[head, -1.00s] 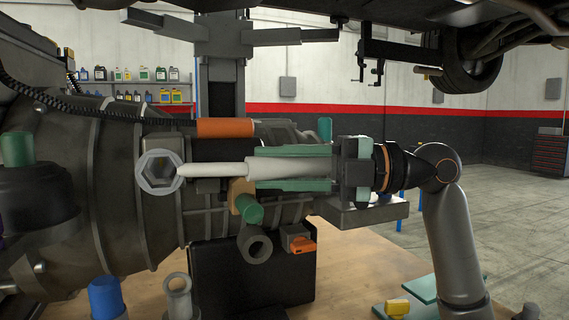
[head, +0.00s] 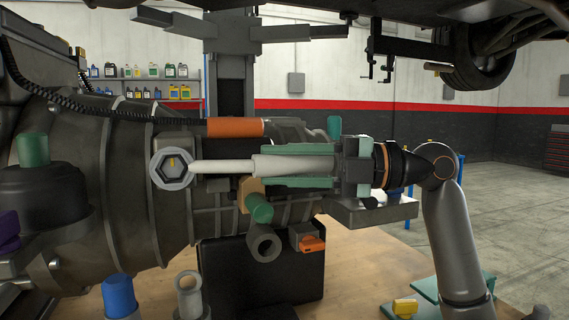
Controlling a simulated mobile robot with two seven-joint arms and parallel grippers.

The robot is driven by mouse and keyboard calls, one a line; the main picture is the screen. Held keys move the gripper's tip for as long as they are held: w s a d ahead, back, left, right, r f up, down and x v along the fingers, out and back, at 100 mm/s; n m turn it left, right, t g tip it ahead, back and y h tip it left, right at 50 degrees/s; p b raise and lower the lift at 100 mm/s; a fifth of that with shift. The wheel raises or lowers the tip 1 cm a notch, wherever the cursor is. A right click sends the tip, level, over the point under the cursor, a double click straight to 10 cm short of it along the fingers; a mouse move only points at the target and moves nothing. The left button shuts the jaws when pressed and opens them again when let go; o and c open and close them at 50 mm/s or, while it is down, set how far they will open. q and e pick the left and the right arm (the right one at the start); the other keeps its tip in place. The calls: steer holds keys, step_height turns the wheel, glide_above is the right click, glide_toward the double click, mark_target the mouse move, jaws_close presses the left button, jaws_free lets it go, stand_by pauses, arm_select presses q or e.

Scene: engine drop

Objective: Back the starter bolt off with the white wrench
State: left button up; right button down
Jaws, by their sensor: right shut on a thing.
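The white wrench (head: 225,167) lies level across the middle of the head view, its ring end (head: 160,180) at the left. A dark hexagonal bolt head (head: 173,173) with a small yellow mark shows inside the ring. The ring appears to be around it, but how deep it sits is not clear. My right gripper (head: 295,166) comes in from the right and is shut on the wrench's thick handle, with one green finger above and one below. The engine housing (head: 120,190) is behind the ring. My left gripper is not in view.
An orange cylinder (head: 235,127) sits just above the wrench. A green-and-grey tube (head: 262,230) and a black box (head: 250,275) are below it. A blue cap (head: 118,296) stands at the front on the wooden table (head: 365,270). A vehicle underside hangs overhead.

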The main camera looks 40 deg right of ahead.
steer(key=shift+w+d, duration=0.15)
steer(key=shift+w, duration=0.3)
steer(key=c, duration=1)
jaws_free()
steer(key=shift+c, duration=0.2)
jaws_close()
stand_by(0.4)
